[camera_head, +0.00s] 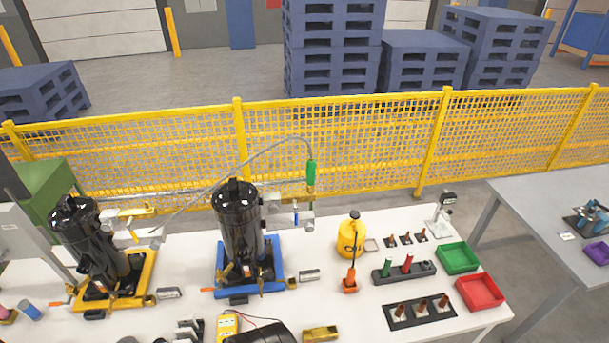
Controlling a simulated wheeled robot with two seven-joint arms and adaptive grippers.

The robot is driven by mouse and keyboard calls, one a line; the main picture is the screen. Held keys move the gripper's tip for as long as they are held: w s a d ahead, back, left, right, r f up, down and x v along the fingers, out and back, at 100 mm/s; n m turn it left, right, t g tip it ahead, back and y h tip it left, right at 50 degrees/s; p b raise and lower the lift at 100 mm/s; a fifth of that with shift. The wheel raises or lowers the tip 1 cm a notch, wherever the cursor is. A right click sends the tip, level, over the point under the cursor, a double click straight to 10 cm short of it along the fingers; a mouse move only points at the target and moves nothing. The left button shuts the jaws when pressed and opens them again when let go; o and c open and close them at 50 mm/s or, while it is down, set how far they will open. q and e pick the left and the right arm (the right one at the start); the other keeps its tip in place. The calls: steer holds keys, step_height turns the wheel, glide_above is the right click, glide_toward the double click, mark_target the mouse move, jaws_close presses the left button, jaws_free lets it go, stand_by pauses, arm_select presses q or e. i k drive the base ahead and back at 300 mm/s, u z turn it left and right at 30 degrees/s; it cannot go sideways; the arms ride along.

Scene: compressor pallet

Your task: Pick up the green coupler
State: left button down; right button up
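A green coupler (311,173) stands upright at the end of a grey hose (262,149) that arches over from the left. It appears to sit above a brass and silver fitting (308,212) near the yellow mesh fence. I cannot tell whether it is locked to that fitting. A smaller green piece (387,266) stands beside a red one (407,263) in a dark block on the table. Neither of my grippers can be made out in the head view.
A black compressor on a blue base (237,222) stands left of the coupler; another on a yellow base (90,245) stands farther left. A yellow bottle (350,238), green tray (457,257) and red tray (480,291) are to the right. The yellow fence (370,150) runs behind.

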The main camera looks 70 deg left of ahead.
mark_target(311, 164)
steer(key=u, duration=3.3)
steer(key=i, duration=0.15)
steer(key=z, duration=0.2)
